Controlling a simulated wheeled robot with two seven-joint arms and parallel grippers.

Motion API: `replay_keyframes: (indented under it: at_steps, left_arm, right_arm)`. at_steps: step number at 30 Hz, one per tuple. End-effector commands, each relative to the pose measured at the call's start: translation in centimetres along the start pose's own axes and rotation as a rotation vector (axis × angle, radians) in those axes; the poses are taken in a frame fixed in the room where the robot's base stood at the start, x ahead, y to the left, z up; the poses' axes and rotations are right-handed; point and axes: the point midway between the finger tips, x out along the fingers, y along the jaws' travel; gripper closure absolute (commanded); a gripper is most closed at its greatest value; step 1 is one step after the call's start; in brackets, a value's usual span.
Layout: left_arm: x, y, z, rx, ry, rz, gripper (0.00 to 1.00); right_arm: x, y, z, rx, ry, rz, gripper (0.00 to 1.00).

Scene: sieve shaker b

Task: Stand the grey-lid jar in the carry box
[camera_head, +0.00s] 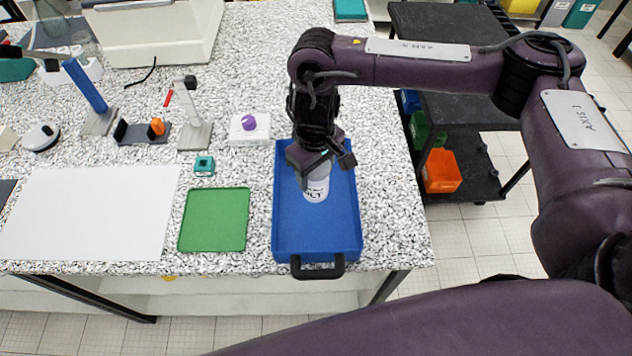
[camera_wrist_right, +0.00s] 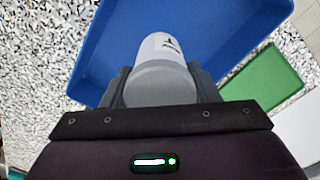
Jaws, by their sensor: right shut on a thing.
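The jar (camera_head: 317,190) is white with dark lettering and stands upright in or just above the blue carry box (camera_head: 315,235); I cannot tell whether its base touches the floor. My right gripper (camera_head: 316,168) is shut on the jar's top from above and hides the upper part. In the right wrist view the jar (camera_wrist_right: 163,60) sits between the two fingers (camera_wrist_right: 160,88), its grey lid (camera_wrist_right: 163,84) nearest the camera, with the blue box (camera_wrist_right: 230,35) behind it. The box has a black handle on its front side. My left gripper is not in view.
A green tray (camera_head: 214,220) lies left of the box, and a white sheet (camera_head: 90,213) further left. A small teal item (camera_head: 204,165) and a white block with a purple knob (camera_head: 249,124) stand behind the tray. A dark cart (camera_head: 455,150) with coloured bins is at the right.

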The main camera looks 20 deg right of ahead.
Motion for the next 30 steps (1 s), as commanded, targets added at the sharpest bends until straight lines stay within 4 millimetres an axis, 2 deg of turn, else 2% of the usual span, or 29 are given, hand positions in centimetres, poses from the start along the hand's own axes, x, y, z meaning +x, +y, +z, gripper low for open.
replay_keyframes:
  at_steps: [11,24,25,29,30]
  left_arm:
    - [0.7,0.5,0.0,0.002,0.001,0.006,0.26]
    - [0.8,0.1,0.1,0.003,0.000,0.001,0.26]
    - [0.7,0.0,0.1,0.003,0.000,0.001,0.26]
    - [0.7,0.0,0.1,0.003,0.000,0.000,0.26]
    - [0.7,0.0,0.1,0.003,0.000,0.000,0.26]
  right_arm:
    - [4.3,-0.1,0.0,0.001,-0.001,-0.002,0.70]
    - [5.0,0.0,0.0,-0.001,0.000,0.000,0.70]
    - [4.9,0.0,0.0,-0.002,0.001,0.000,0.41]
    - [4.9,0.0,0.0,-0.002,0.001,0.000,0.24]
    - [4.9,0.0,0.0,-0.002,0.001,0.000,0.23]
